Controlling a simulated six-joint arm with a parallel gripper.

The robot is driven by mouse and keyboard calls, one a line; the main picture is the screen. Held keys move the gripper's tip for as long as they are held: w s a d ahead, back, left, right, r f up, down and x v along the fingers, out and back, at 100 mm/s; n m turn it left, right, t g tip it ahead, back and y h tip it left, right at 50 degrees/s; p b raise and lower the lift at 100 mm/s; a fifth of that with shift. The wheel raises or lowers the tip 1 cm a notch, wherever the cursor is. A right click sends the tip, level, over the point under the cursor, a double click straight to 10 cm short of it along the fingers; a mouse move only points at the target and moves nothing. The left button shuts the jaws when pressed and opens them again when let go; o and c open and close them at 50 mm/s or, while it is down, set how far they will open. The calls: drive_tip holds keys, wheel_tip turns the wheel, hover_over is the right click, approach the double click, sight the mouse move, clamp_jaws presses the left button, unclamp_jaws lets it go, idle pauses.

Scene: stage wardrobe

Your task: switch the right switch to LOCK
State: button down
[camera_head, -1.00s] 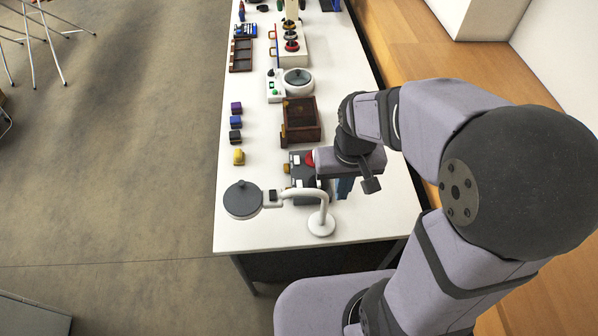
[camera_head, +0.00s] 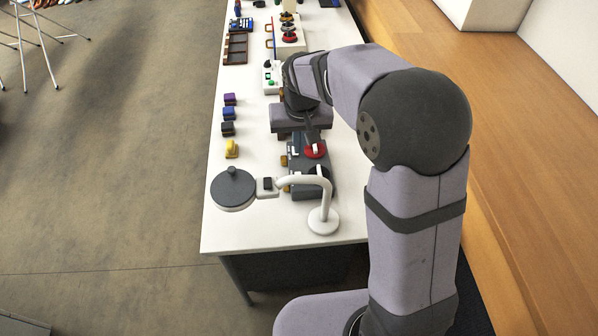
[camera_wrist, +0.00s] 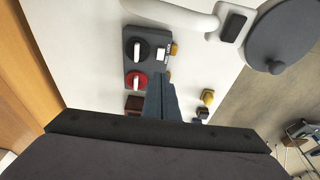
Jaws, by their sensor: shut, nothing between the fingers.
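A dark grey switch panel (camera_head: 318,190) lies on the white table below my arm. It carries a black rotary switch (camera_wrist: 137,49) and a red rotary switch (camera_wrist: 135,80), each with a pale bar across it in the wrist view. The red switch also shows in the head view (camera_head: 314,151), just in front of my wrist. Contact cannot be told. The fingers are hidden in the head view.
A white lamp-like arm (camera_head: 322,215) with a dark round disc (camera_head: 233,188) curves over the near side of the panel. Several small coloured blocks, including a yellow one (camera_head: 232,149), stand along the left. The table's near left (camera_head: 225,235) is clear.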

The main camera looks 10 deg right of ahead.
drive_tip(key=p, duration=0.3)
hover_over(300, 187)
drive_tip(key=w, duration=0.2)
wheel_tip(300, 187, down, 12)
drive_tip(key=shift+s+r, duration=0.1)
drive_tip(key=shift+s, duration=0.05)
drive_tip(key=shift+a+f, duration=0.1)
drive_tip(key=shift+f, duration=0.6)
drive_tip(key=shift+s+f+b, duration=0.2)
drive_tip(key=shift+f+b, duration=0.3)
drive_tip(key=shift+b, duration=0.05)
drive_tip(key=shift+s+f+b, duration=0.25)
drive_tip(key=shift+b, duration=0.15)
drive_tip(key=shift+s+f, duration=0.1)
drive_tip(key=shift+s, duration=0.35)
drive_tip(key=shift+w, duration=0.1)
